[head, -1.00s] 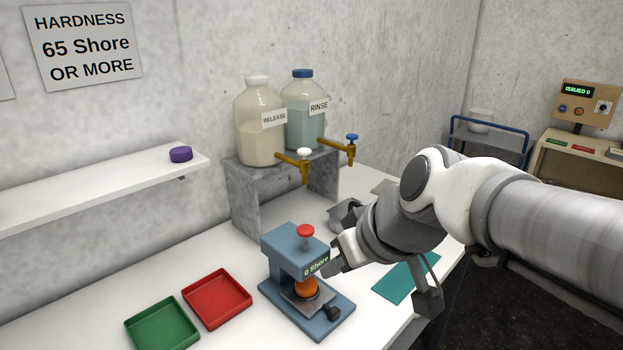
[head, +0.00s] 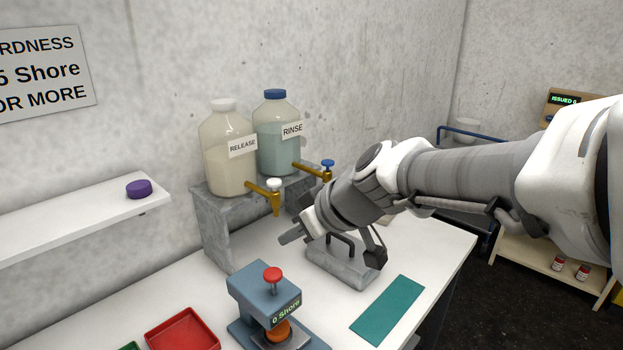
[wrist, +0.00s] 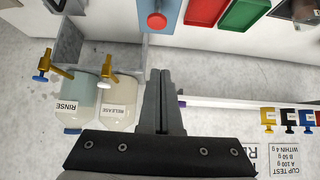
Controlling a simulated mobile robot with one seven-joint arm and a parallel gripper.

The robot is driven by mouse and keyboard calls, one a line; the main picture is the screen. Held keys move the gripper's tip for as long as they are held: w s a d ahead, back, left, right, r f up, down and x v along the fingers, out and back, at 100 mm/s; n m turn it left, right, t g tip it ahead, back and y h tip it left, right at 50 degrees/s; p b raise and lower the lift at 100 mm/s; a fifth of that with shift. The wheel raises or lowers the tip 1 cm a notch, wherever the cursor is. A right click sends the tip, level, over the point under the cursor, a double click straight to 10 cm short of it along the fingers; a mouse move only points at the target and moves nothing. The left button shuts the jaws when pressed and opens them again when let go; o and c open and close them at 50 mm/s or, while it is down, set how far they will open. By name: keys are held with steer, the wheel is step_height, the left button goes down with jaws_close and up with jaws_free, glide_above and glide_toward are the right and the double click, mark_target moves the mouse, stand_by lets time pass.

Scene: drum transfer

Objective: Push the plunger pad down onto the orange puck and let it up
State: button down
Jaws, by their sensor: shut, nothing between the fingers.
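The blue hardness tester (head: 262,295) stands on the white bench, with a red plunger knob (head: 272,274) on top and a display reading 0 Shore. The orange puck (head: 278,331) sits in the tester under its head; the pad itself is hidden. My gripper (head: 287,238) is shut and empty, above and behind the tester, apart from the red knob. In the wrist view the shut fingers (wrist: 158,76) point toward the tester, and the red knob (wrist: 157,20) shows just beyond their tips.
A red tray (head: 183,330) lies left of the tester, a teal mat (head: 388,310) right. A grey block with a handle (head: 342,262) is behind. The release bottle (head: 229,155) and rinse bottle (head: 275,140) have protruding taps. A shelf holds a purple puck (head: 139,189).

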glide_above(270, 277)
step_height(270, 277, down, 8)
steer(key=shift+a+r+b, duration=0.15)
steer(key=shift+r+b, duration=0.05)
steer(key=shift+b, duration=0.1)
step_height(270, 277, down, 2)
steer(key=shift+f+b, duration=0.15)
steer(key=shift+b, duration=0.3)
steer(key=shift+f, duration=0.6)
